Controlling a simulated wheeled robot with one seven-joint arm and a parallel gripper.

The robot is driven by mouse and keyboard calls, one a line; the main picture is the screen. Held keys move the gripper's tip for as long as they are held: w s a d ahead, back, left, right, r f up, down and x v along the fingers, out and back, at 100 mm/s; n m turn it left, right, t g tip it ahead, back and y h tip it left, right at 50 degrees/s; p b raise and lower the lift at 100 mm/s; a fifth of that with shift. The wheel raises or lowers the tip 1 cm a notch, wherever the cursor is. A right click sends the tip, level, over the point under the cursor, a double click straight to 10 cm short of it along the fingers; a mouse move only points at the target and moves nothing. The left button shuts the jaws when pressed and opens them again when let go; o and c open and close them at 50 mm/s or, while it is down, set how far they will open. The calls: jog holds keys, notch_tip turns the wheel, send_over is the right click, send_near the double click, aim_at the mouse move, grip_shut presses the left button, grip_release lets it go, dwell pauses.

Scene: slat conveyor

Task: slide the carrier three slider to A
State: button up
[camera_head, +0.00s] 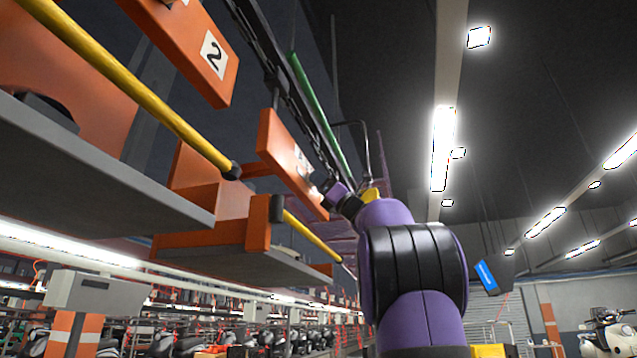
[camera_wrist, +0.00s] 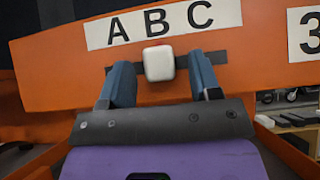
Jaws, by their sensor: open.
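Carrier three's orange panel (camera_wrist: 262,38) fills the wrist view, with a white label "A B C" (camera_wrist: 163,23) and a "3" label (camera_wrist: 306,32). The slider's white square knob (camera_wrist: 158,63) sits on a dark slot (camera_wrist: 215,58) below the letter B. My gripper (camera_wrist: 160,76) is open, with one blue finger to the left of the knob and one to the right. Gaps show on both sides, wider on the right. In the head view the carrier three panel (camera_head: 284,152) is seen edge-on, with my gripper (camera_head: 333,196) at its lower end; the knob is not clear there.
Carrier two's orange panel (camera_head: 188,48) hangs nearer on the left. A yellow bar (camera_head: 130,82) and a grey carrier platform (camera_head: 85,160) run along the left. A green bar (camera_head: 318,108) runs overhead. The right side is open under the ceiling lights.

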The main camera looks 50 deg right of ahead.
aim_at(299, 163)
jog(key=shift+w+a+r, duration=0.2)
jog(key=shift+w+r, duration=0.1)
grip_shut()
jog(key=shift+s+a, duration=0.35)
jog(key=shift+a, duration=0.45)
jog(key=shift+s+a, duration=0.3)
jog(key=shift+a, duration=0.5)
jog(key=shift+s+a, duration=0.35)
jog(key=shift+a, duration=0.45)
grip_release()
jog(key=shift+a, duration=0.15)
